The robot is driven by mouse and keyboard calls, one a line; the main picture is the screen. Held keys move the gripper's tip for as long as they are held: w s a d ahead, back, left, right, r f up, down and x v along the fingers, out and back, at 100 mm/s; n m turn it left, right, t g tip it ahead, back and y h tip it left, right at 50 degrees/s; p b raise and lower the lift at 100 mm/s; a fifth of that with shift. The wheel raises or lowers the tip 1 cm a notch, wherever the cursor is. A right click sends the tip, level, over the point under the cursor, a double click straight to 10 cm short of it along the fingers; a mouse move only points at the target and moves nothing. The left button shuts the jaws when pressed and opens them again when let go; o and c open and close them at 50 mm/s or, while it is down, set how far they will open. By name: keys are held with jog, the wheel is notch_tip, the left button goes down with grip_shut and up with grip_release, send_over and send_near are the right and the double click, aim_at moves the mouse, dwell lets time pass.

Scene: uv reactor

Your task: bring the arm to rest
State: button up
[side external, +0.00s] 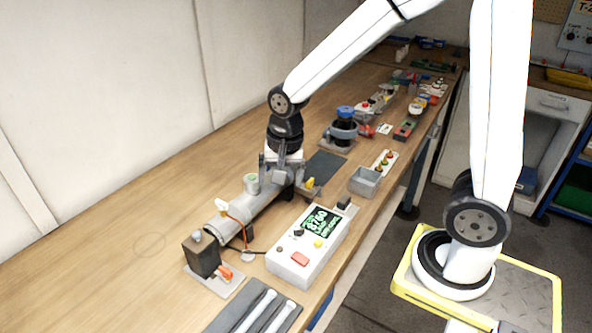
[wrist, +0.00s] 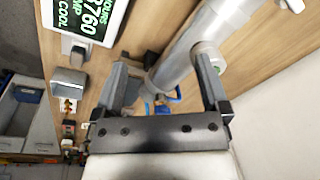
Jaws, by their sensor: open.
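My gripper (side external: 283,172) points down over the far end of the grey metal reactor tube (side external: 258,202) in the side view. In the wrist view its two fingers (wrist: 160,78) are spread wide, with nothing clamped between them. The tube (wrist: 188,45) runs from the upper right into the space between the fingers, below them. I cannot tell whether a finger touches it. The white control box (side external: 303,245), its green-lettered display reading 8760, stands beside the tube; its display (wrist: 88,18) also shows at the upper left of the wrist view.
A dark tray with white tubes (side external: 255,312) lies at the front. The bench at left is clear.

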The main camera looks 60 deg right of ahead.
jog(key=s+f+n, duration=0.1)
jog(key=n, duration=0.1)
jog(key=s+n, duration=0.2)
jog(key=n, duration=0.1)
jog(key=s+f+n+t, duration=0.1)
jog(key=s+n, duration=0.1)
jog(key=n, duration=0.1)
jog(key=shift+s+d+f, duration=0.2)
jog(key=shift+f, duration=0.15)
jog(key=shift+s+f+n, duration=0.2)
jog(key=shift+s+n, duration=0.2)
jog(key=shift+n, duration=0.2)
jog(key=shift+s+f+n, duration=0.2)
jog(key=shift+s+n, duration=0.2)
jog(key=shift+n, duration=0.2)
